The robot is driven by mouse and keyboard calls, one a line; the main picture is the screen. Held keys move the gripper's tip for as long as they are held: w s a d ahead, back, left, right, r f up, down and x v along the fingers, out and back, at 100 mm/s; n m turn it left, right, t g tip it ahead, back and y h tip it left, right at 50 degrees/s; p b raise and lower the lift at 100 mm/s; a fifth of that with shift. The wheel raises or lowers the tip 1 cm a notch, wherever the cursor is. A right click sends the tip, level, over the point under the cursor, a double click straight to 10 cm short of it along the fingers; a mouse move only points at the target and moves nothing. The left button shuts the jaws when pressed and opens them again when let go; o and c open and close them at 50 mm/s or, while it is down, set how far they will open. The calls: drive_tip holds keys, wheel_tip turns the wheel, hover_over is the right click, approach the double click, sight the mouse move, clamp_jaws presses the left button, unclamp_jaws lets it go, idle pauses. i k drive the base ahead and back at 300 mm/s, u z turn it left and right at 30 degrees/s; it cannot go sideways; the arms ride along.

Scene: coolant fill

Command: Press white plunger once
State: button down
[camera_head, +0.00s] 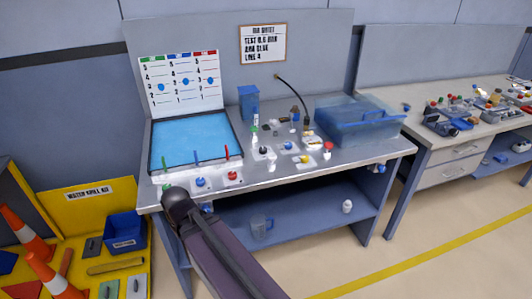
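The workbench (320,175) carries several small fittings on white plates. I cannot tell which, if any, is the white plunger; the parts are too small. A white plate with a blue knob (201,182) and one with a red knob (232,176) sit at the front edge. Further right are a dark knob (264,150) and a small white piece with a red top (327,149). My arm reaches up from the bottom to a dark rounded joint at the bench's front left edge. My gripper's fingers cannot be made out.
A blue tray (153,150) with upright coloured markers lies at the bench's left. A translucent blue bin (362,125) stands at the back right. A black hose (298,93) hangs behind the fittings. Orange cones (24,232) stand lower left. Floor at right front is clear.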

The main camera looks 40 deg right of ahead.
sight(271, 157)
drive_tip(key=u, duration=0.25)
drive_tip(key=k, duration=1.25)
drive_tip(key=z, duration=0.95)
drive_tip(key=i, duration=1)
drive_tip(key=u, duration=0.05)
